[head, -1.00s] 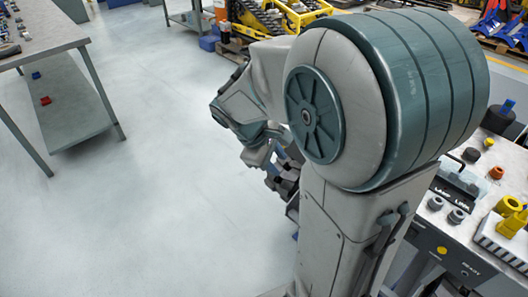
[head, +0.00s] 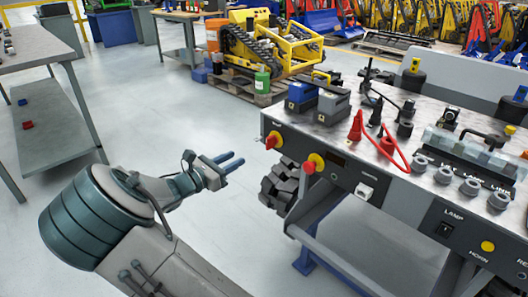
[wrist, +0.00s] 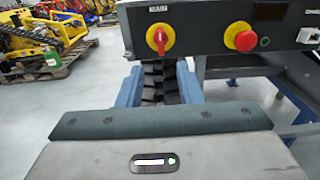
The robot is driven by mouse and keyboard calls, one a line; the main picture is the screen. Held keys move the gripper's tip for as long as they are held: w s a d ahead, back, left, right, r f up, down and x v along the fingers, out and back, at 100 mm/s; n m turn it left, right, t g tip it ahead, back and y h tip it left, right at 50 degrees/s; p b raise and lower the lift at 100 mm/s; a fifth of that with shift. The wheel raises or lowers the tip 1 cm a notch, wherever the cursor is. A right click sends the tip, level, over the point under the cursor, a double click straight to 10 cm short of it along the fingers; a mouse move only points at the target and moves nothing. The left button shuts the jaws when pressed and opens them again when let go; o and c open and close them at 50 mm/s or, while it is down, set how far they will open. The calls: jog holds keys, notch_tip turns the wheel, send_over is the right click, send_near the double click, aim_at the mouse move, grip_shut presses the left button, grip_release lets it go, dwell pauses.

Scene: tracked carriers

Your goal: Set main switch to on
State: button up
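The main switch (head: 273,140) is a red rotary handle on a yellow round plate at the left end of the bench's front panel. In the wrist view the main switch (wrist: 160,39) is at top centre, its handle roughly upright, under a small label too blurred to read surely. My gripper (head: 229,160) is to the left of the switch, apart from it, with its two blue fingers spread. In the wrist view the gripper (wrist: 160,82) is open and empty, and the switch shows above and beyond the gap between the fingers.
A red mushroom button on yellow (wrist: 240,37) is right of the switch; it also shows in the head view (head: 313,163). A black tyre or track (head: 283,186) is below the panel. A grey table (head: 40,45) stands at left. The floor between is clear.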

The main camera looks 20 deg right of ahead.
aim_at(267, 142)
jog(key=b+x, duration=0.4)
jog(key=x, duration=0.9)
jog(key=shift+d, duration=0.3)
jog(key=shift+c, duration=0.3)
grip_shut()
